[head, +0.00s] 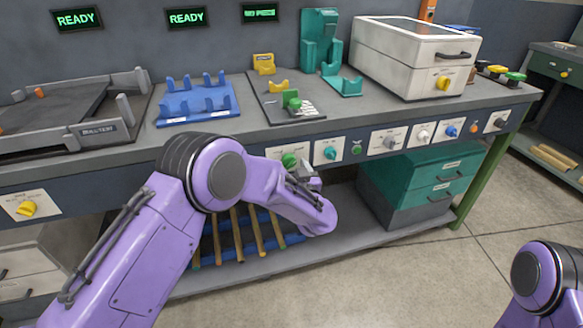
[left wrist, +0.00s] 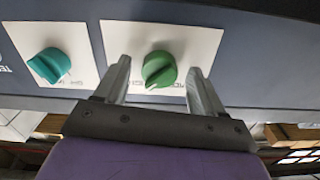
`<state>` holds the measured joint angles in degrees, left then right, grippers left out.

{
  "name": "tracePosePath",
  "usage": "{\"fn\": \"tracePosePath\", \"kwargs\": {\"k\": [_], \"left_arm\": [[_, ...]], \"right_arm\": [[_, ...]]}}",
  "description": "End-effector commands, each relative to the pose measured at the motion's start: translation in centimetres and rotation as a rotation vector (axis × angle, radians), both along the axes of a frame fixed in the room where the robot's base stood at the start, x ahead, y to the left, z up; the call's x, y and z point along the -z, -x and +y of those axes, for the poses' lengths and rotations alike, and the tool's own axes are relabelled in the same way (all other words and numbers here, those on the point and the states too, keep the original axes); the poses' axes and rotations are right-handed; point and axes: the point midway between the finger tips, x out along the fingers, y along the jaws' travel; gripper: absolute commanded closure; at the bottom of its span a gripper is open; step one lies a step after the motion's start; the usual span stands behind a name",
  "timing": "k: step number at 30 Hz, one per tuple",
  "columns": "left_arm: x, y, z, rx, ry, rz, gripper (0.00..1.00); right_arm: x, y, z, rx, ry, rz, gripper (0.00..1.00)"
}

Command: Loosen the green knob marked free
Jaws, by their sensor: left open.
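A green knob (head: 289,160) sits on a white plate on the bench's front panel. In the left wrist view the green knob (left wrist: 159,70) shows between my two fingers, with a gap on each side. Its plate has small marks beside the knob, partly hidden by a finger and too small to read. My left gripper (head: 304,170) is in front of the panel at this knob; in the left wrist view my left gripper (left wrist: 158,76) is open with nothing held. My right gripper is out of view.
A teal knob (head: 329,153) is beside the green one; the teal knob (left wrist: 49,65) is left in the wrist view. More controls continue along the panel, including a grey knob (head: 390,141). A blue rack (head: 196,105) and white box (head: 412,60) stand on the bench. Wooden rods lie below.

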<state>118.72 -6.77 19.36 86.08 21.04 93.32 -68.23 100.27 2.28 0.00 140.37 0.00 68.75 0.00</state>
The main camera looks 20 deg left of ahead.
Motion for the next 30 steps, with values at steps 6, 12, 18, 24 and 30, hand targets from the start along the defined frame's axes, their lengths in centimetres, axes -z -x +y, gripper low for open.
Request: {"fn": "tracePosePath", "kwargs": {"k": [6, 12, 18, 24, 30], "left_arm": [[0.05, -0.52, 0.39, 0.001, -0.002, 0.001, 0.31], [0.06, -0.50, 0.37, 0.001, -0.002, 0.001, 0.60], [0.06, -0.49, 0.35, 0.001, -0.001, 0.001, 0.87], [0.08, -0.49, 0.33, 0.002, 0.021, -0.014, 0.87], [0.11, -0.49, 0.29, 0.002, 0.101, -0.068, 0.87]], "right_arm": [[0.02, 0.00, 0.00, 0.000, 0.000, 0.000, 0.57], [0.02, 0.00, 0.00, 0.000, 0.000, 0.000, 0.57], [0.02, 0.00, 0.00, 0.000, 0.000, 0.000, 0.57], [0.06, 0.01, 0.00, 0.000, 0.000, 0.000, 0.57], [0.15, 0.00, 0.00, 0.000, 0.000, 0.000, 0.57]]}}
